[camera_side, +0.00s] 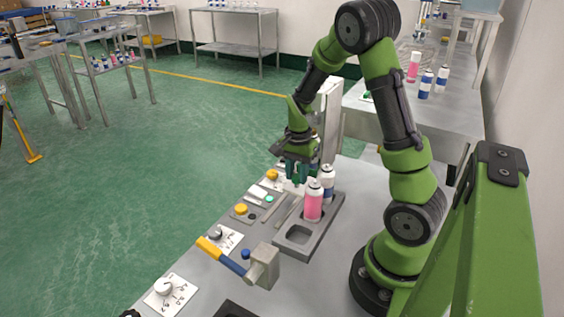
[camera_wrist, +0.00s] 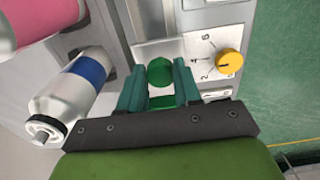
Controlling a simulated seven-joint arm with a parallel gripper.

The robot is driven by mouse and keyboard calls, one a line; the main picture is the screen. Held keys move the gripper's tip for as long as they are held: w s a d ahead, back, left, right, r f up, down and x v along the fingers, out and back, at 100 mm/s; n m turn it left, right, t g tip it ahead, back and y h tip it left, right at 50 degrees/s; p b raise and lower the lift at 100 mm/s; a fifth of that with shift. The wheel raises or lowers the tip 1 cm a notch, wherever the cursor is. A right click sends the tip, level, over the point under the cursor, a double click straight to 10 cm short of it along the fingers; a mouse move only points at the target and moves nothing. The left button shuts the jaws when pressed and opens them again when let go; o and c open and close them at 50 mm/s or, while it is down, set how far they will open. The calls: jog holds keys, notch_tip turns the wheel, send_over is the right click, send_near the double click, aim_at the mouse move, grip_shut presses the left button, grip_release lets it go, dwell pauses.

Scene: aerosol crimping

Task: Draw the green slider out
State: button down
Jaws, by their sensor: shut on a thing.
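The green slider (camera_wrist: 160,72) shows in the wrist view as a round green knob on a pale plate, with a green strip just below it. My gripper (camera_wrist: 160,88) has its two teal fingers on either side of the slider, shut on it. In the side view my gripper (camera_side: 298,172) points down at the panel behind the cans. The slider is hidden there by the fingers and cans.
A yellow dial (camera_wrist: 229,63) with numbers sits right of the slider. A pink can (camera_side: 313,203) and a white-and-blue can (camera_side: 327,182) stand in a grey tray (camera_side: 283,246) close to my gripper. A lever with a yellow handle (camera_side: 208,246) stands nearer the front.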

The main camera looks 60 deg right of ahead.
jog(key=a, duration=1.2)
jog(key=shift+a, duration=0.35)
jog(key=c, duration=0.9)
grip_release()
jog(key=shift+o, duration=0.6)
jog(key=shift+d, duration=0.1)
notch_tip(320, 180, up, 17)
